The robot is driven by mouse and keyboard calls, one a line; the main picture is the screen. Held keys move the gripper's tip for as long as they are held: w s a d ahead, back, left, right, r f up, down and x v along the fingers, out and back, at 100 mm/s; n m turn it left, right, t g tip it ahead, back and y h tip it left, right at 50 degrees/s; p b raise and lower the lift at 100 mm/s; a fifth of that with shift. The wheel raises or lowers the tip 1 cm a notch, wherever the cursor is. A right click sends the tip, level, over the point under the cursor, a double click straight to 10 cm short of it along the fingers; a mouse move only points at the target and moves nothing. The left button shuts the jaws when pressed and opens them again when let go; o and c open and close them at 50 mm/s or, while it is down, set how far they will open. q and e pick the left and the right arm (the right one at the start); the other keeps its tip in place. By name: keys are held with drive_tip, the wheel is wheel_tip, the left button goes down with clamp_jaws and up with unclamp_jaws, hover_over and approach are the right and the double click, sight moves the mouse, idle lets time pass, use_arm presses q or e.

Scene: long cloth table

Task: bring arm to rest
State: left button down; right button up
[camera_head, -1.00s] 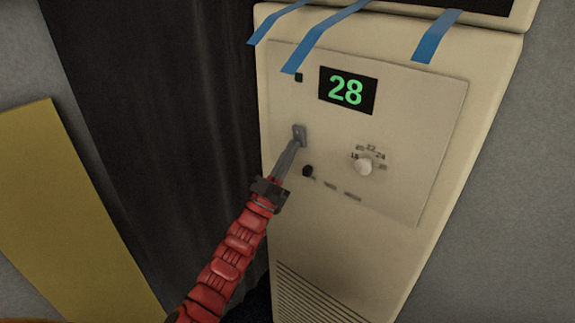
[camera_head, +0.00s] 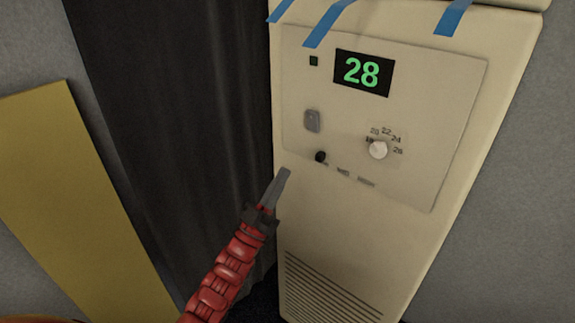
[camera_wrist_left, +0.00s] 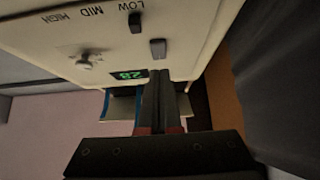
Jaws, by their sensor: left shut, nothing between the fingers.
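My red left arm (camera_head: 222,280) reaches up from the bottom of the head view. Its left gripper (camera_head: 284,173) is shut and empty, in front of the left edge of the beige cabinet unit, below its control panel. In the left wrist view the two dark fingers (camera_wrist_left: 158,76) lie together and point toward the panel. The grey rectangular switch (camera_head: 312,121) is uncovered and apart from the fingertips in the head view. It also shows in the left wrist view (camera_wrist_left: 158,48). My right gripper is not in view.
The beige unit (camera_head: 345,222) carries a green "28" display (camera_head: 363,73), a white dial (camera_head: 378,149) and a black knob (camera_head: 321,157). Blue strips (camera_head: 330,22) hang at its top. A dark curtain (camera_head: 175,130) and a yellow board (camera_head: 70,200) stand left.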

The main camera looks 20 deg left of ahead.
use_arm(q)
drive_tip(key=shift+v, duration=1)
drive_tip(key=shift+w+f, duration=0.1)
